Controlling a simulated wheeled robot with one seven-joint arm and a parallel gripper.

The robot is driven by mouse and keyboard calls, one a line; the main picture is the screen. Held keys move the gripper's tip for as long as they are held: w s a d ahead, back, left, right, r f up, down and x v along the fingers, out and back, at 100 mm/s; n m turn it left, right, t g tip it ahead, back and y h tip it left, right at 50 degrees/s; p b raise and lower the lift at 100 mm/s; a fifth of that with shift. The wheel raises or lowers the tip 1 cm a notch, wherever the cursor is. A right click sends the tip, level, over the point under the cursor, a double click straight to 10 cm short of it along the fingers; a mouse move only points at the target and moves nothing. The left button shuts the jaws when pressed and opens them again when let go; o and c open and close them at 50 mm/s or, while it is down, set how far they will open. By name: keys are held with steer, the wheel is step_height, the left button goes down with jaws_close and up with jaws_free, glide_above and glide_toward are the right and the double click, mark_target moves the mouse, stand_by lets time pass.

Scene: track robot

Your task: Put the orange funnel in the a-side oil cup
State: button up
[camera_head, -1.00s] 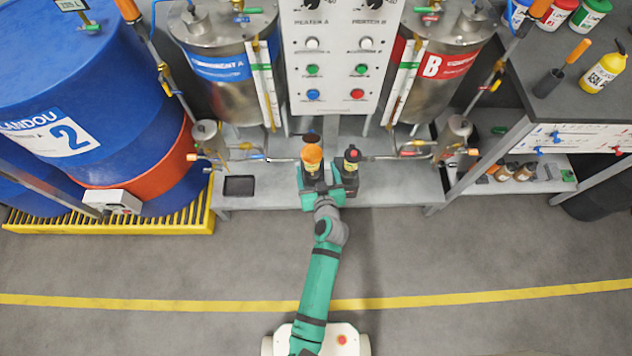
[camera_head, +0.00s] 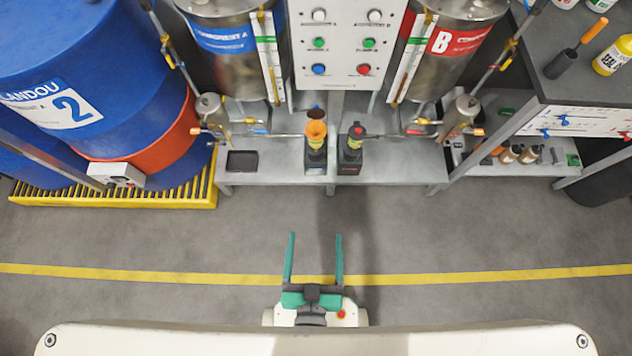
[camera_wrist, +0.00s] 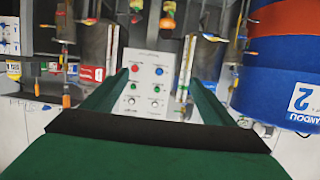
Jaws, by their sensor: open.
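A brown round piece (camera_head: 316,113) shows just behind the funnel. The funnel also shows small at the top of the wrist view (camera_wrist: 168,22). My gripper (camera_head: 315,236) is open and empty, well back from the bench, with its green fingers spread and pointing towards it.
A black tray (camera_head: 242,161) lies on the bench's left. The control panel (camera_head: 340,45) and tanks stand behind. A blue drum (camera_head: 95,80) is at left. The floor before the bench is clear.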

steer(key=shift+n+t+y, duration=0.3)
steer(key=shift+y, duration=0.1)
steer(key=s+r, duration=0.1)
steer(key=r, duration=0.2)
steer(key=s+r, duration=0.1)
steer(key=shift+s+d+r, duration=0.15)
steer(key=shift+s+r, duration=0.1)
steer(key=shift+s, duration=0.1)
